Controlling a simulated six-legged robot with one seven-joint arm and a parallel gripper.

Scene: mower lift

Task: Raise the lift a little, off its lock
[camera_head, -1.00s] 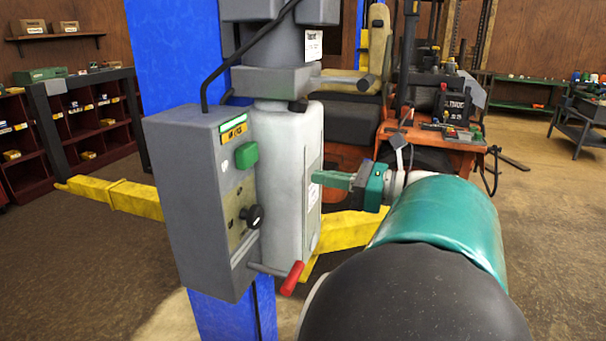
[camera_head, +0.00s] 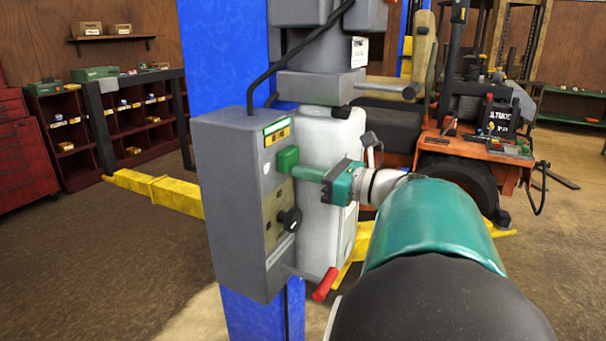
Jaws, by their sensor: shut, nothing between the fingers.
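The grey control box (camera_head: 235,200) of the lift is fixed to the blue post (camera_head: 222,60). It carries a green button (camera_head: 288,158), a black round knob (camera_head: 291,219) and a lit green label (camera_head: 275,127). My gripper (camera_head: 297,172) comes in from the right, shut and empty. Its green fingertips are at the lower right edge of the green button; I cannot tell whether they touch it. A yellow lift arm (camera_head: 160,190) reaches left from behind the post.
A white tank (camera_head: 325,235) stands right beside the box, behind my gripper. A black cable (camera_head: 290,58) hangs over the box top. An orange mower (camera_head: 470,148) stands behind on the right. Red shelving (camera_head: 85,145) is at the back left. The floor at front left is clear.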

